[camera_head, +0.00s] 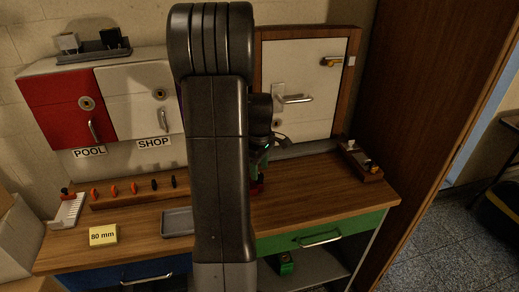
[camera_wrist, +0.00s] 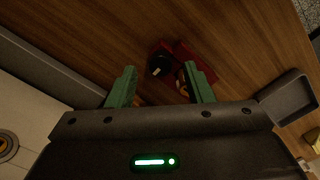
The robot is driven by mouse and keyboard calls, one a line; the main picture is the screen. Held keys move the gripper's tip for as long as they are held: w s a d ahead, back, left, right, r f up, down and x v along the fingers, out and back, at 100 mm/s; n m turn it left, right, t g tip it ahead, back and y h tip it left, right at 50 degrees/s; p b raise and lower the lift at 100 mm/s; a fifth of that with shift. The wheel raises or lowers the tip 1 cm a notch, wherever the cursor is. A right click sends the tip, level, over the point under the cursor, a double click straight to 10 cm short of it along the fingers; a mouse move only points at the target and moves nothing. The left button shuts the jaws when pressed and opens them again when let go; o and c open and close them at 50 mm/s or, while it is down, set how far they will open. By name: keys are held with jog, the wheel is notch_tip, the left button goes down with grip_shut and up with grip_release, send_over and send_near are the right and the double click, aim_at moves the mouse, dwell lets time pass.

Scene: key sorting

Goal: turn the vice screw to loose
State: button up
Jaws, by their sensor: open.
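The red vice (camera_wrist: 186,52) is on the wooden bench in the wrist view. A round black part (camera_wrist: 160,66), likely its screw knob, faces my gripper. In the head view only a sliver of the red vice (camera_head: 258,186) shows beside my arm. My gripper (camera_wrist: 160,70) is open, with its two green fingers apart. In the wrist view the black part appears between the fingertips. A small brass-coloured piece lies by the right finger. I cannot tell how far the fingertips are from the vice, or whether they touch it. My arm hides most of the gripper in the head view.
A grey tray (camera_head: 178,222) and a yellow 80 mm block (camera_head: 103,236) are on the bench's left half. A rack with several key heads (camera_head: 134,190) stands behind them. Red and white cabinets and a framed white door panel (camera_head: 298,88) back the bench. The right benchtop is mostly clear.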

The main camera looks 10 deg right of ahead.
aim_at(260, 174)
notch_tip(260, 174, up, 12)
dwell(0.3)
jog(key=shift+f, duration=0.15)
notch_tip(260, 174, down, 14)
jog(key=shift+r, duration=0.15)
dwell(0.4)
